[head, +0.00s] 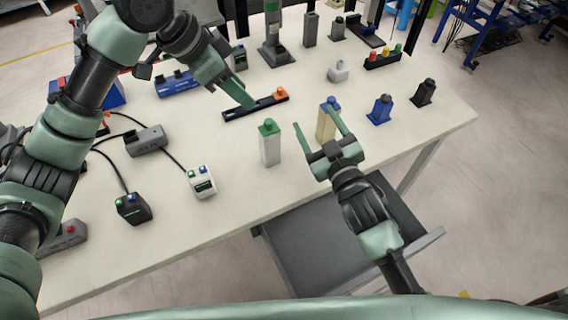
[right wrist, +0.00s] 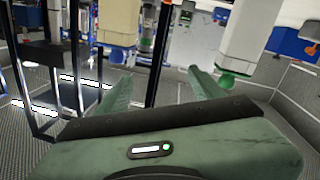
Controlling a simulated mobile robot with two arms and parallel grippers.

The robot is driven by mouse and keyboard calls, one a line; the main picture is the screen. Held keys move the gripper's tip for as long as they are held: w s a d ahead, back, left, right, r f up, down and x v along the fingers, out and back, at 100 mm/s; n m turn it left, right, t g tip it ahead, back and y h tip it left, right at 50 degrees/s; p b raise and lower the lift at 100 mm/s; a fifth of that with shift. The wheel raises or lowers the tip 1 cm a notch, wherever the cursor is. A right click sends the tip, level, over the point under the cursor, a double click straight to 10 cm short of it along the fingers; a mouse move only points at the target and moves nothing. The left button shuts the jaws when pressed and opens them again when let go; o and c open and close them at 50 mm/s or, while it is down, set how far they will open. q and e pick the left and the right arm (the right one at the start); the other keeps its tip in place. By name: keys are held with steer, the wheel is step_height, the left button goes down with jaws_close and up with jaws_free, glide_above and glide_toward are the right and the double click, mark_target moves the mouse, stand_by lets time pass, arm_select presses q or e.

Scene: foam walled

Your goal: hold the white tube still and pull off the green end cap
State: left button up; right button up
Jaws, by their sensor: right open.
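The white tube (head: 269,150) stands upright on the table with the green end cap (head: 268,127) on its top. In the right wrist view, where the picture is upside down, the tube (right wrist: 248,30) hangs at upper right with its green cap (right wrist: 229,79) beside one fingertip. My right gripper (head: 312,115) is open and empty, to the right of the tube; it also shows in the right wrist view (right wrist: 158,78). My left gripper (head: 242,98) is above the table, up and left of the tube, over a black strip. Its jaw gap is hidden.
A beige tube with a blue cap (head: 326,125) stands close behind my right gripper. A blue block (head: 381,110) and a black block (head: 424,93) stand farther right. The black strip (head: 240,112) lies behind the white tube. A white button box (head: 201,182) sits to its left.

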mark_target(273, 147)
steer(key=s+a+f+m, duration=0.1)
steer(key=a+f, duration=0.1)
steer(key=s+a+f+y, duration=0.1)
steer(key=s+a+f, duration=0.1)
steer(key=a+f, duration=0.1)
steer(key=s+a+f+m+y, duration=0.1)
steer(key=s+a+f, duration=0.1)
steer(key=shift+s+a+f+m+g, duration=0.2)
steer(key=shift+m+g, duration=0.1)
steer(key=shift+g, duration=0.1)
steer(key=shift+a, duration=0.3)
steer(key=x, duration=0.7)
steer(key=shift+w+a, duration=0.1)
steer(key=shift+w, duration=0.1)
